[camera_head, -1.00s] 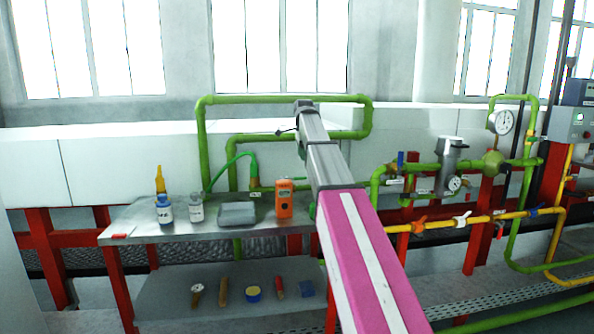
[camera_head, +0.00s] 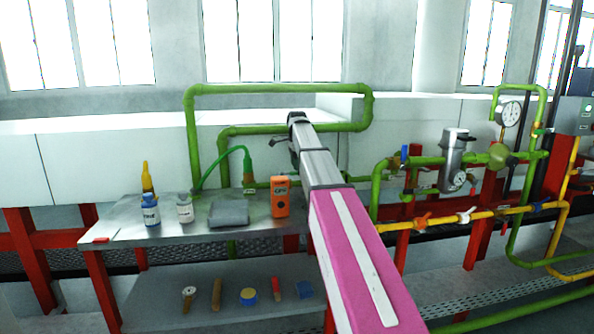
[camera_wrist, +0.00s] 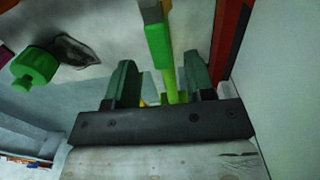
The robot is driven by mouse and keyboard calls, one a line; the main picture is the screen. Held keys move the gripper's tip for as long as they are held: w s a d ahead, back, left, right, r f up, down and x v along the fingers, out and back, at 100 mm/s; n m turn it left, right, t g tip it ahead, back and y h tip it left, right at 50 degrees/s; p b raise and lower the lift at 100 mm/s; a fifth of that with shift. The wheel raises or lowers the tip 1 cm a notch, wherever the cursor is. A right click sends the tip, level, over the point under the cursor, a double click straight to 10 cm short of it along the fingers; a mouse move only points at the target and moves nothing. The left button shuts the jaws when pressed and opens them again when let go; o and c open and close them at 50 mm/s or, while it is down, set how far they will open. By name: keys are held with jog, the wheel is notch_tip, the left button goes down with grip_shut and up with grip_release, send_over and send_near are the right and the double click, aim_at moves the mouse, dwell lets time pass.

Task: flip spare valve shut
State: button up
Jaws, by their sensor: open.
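Several small valve handles sit on the pipes at the right in the head view. On the yellow pipe are an orange handle (camera_head: 422,220), a white handle (camera_head: 466,215) and a blue handle (camera_head: 539,206). Another blue handle (camera_head: 404,155) stands upright on the green pipe. The tags are too small to read, so I cannot tell which valve is the spare one. In the wrist view my gripper (camera_wrist: 160,82) is open, with a bright green bar (camera_wrist: 160,50) showing beyond and between its fingers. In the head view my arm's far end is by the green pipes, left of these valves.
A metal bench (camera_head: 120,226) holds bottles, a grey block and an orange meter (camera_head: 280,196). A lower shelf (camera_head: 205,312) holds small tools. Green pipes (camera_head: 280,88) loop behind the arm. A filter (camera_head: 454,152) and a gauge (camera_head: 509,113) stand at the right.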

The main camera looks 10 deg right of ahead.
jog(key=shift+f, duration=1.25)
grip_shut()
